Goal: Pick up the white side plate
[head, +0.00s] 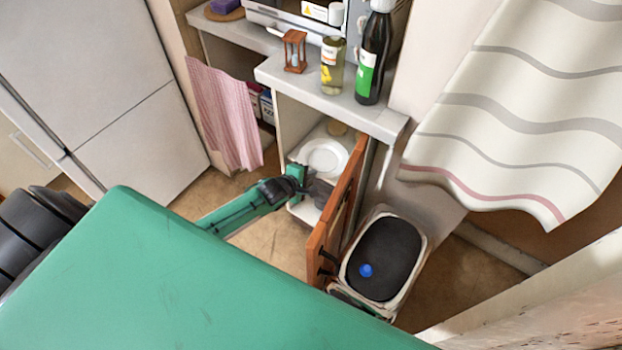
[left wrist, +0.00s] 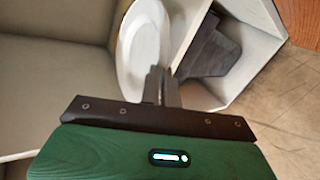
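The white side plate (head: 323,157) is inside the open low cupboard in the head view. It also shows in the left wrist view (left wrist: 141,45), seen at a slant. My left gripper (head: 318,190) reaches into the cupboard at the plate's near side. In the left wrist view its two dark fingers (left wrist: 163,84) stand close together at the plate's lower right rim. I cannot tell whether they pinch the rim or only stand beside it. My right gripper is not in view.
The open wooden cupboard door (head: 335,215) stands just right of my left gripper. A bin with a dark lid (head: 384,259) is beyond it. A dark bottle (head: 373,55), an oil bottle (head: 332,66) and an hourglass (head: 294,51) stand on the counter (head: 388,121) above. A pink cloth (head: 226,115) hangs left.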

